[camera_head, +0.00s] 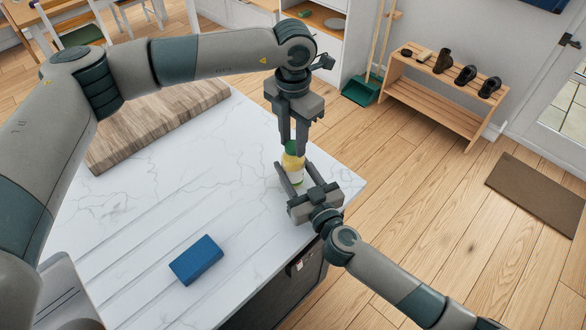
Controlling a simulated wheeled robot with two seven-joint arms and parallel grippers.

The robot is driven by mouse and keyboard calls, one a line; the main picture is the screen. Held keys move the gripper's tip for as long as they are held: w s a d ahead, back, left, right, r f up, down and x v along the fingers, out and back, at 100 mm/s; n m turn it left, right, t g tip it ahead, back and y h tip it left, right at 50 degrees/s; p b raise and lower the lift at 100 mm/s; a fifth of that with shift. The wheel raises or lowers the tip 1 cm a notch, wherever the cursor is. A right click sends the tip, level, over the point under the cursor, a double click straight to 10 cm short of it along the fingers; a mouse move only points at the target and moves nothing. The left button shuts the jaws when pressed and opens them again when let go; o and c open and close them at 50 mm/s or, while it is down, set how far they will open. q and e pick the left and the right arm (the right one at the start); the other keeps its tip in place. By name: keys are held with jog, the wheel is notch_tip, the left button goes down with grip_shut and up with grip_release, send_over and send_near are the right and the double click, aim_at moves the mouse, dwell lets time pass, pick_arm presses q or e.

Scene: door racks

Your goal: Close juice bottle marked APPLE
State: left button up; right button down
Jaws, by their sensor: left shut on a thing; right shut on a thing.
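A small yellow juice bottle (293,165) with a green cap (291,147) stands near the far right corner of the marble counter (230,215). Its label is too small to read. My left gripper (294,143) reaches down from above and is shut on the green cap. My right gripper (293,172) comes from the lower right and is shut on the bottle's body. The fingers hide parts of the cap and the body.
A wooden cutting board (155,125) lies at the back left of the counter. A blue block (196,260) lies near the front. The counter's middle is clear. A shoe rack (440,95), a green dustpan (361,90) and a brown doormat (537,193) are on the floor beyond.

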pick_arm(q)
jog(key=o, duration=1.3)
jog(key=shift+c, duration=0.2)
jog(key=shift+r, duration=0.15)
notch_tip(320, 180, up, 12)
pick_arm(e)
jog(key=c, duration=0.8)
grip_release()
jog(key=shift+c, duration=0.2)
jog(key=shift+s, duration=0.15)
pick_arm(q)
jog(key=shift+f+b, duration=1.35)
jog(key=shift+f, duration=0.1)
pick_arm(e)
jog(key=v, duration=1.7)
